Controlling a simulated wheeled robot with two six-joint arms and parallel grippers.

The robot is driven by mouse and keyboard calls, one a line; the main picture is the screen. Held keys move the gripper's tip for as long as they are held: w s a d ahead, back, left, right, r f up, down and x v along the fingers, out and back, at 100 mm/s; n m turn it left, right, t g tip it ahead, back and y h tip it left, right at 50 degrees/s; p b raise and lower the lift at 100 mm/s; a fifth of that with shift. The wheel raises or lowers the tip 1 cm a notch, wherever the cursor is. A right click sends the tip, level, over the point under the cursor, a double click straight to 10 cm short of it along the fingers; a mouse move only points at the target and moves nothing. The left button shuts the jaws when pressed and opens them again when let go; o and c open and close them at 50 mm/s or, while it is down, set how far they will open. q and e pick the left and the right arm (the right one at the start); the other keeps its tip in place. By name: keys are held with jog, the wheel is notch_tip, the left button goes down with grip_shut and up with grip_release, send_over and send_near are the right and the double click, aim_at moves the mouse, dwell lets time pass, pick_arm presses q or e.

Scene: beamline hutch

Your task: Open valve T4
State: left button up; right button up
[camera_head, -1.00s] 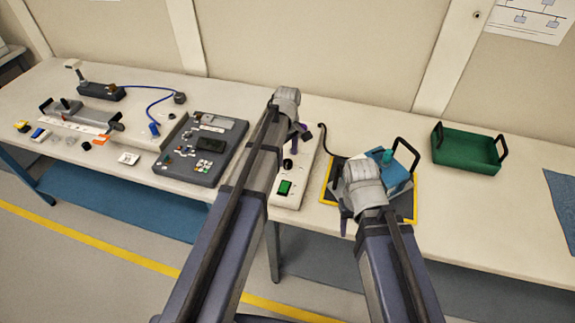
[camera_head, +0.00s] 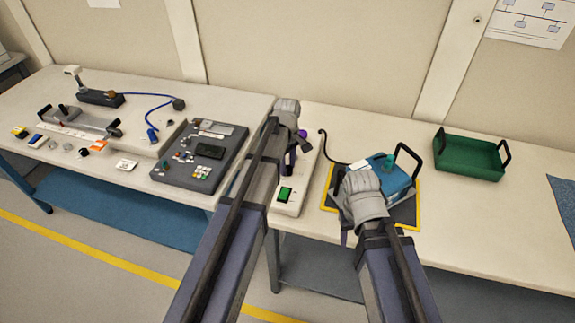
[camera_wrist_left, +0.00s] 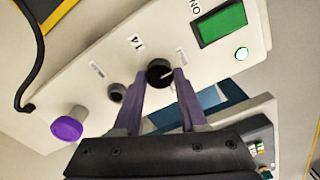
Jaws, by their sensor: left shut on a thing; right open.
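A white control panel (camera_wrist_left: 55,95) slopes across the left wrist view; its front end with a green display (camera_head: 286,194) shows in the head view. In the wrist view a round black knob (camera_wrist_left: 160,71) with a white pointer mark sits beside an upside-down label T4 (camera_wrist_left: 136,42). My left gripper (camera_wrist_left: 162,80) is shut on this knob, one purple finger on each side. In the head view my left gripper (camera_head: 290,158) is over the panel and hides the knob. My right gripper (camera_head: 350,225) is open in front of a blue box (camera_head: 397,178); its fingertips are mostly hidden.
A purple knob (camera_wrist_left: 67,129) and a small dark knob (camera_wrist_left: 117,92) are on the same panel. A lit green display (camera_wrist_left: 222,25) and a round lamp (camera_wrist_left: 242,53) are at its other end. A grey device (camera_head: 190,174) stands left; a green tray (camera_head: 468,160) stands right.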

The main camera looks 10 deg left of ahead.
pick_arm(q)
grip_shut()
jog(key=m, duration=0.8)
jog(key=shift+m, duration=0.4)
jog(key=m, duration=0.4)
jog(key=shift+m, duration=2.5)
